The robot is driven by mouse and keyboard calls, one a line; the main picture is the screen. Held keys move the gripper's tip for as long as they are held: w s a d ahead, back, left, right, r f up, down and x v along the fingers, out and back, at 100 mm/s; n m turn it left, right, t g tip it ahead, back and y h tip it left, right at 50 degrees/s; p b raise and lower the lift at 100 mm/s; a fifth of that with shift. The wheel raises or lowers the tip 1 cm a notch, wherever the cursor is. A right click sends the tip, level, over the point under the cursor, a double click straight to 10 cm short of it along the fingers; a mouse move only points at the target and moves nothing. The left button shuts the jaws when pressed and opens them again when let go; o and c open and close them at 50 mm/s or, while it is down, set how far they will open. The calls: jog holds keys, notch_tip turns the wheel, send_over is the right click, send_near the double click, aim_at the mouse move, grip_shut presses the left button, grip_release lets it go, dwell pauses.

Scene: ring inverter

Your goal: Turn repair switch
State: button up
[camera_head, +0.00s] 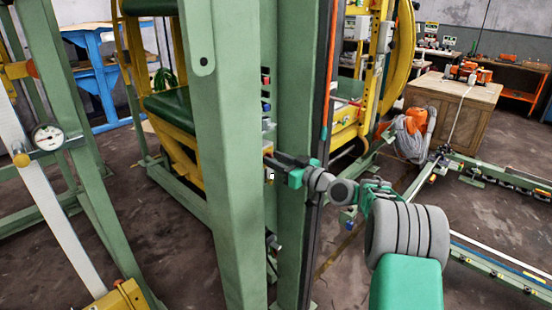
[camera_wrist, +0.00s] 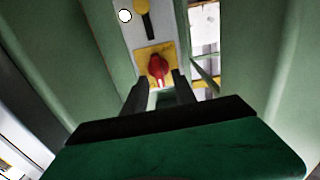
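The repair switch is a red knob (camera_wrist: 158,68) on a yellow plate (camera_wrist: 144,52), fixed to a grey panel between green posts in the wrist view. My gripper (camera_wrist: 162,80) points at it, with one dark finger on each side of the knob's lower part. The fingers are apart; I cannot tell whether they touch the knob.
A wide green post (camera_head: 225,150) stands close in front of the gripper, and another post (camera_head: 294,100) is beside it. A wooden crate (camera_head: 452,105) stands at the back right.

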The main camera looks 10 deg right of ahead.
jog(key=shift+c, duration=0.5)
grip_shut()
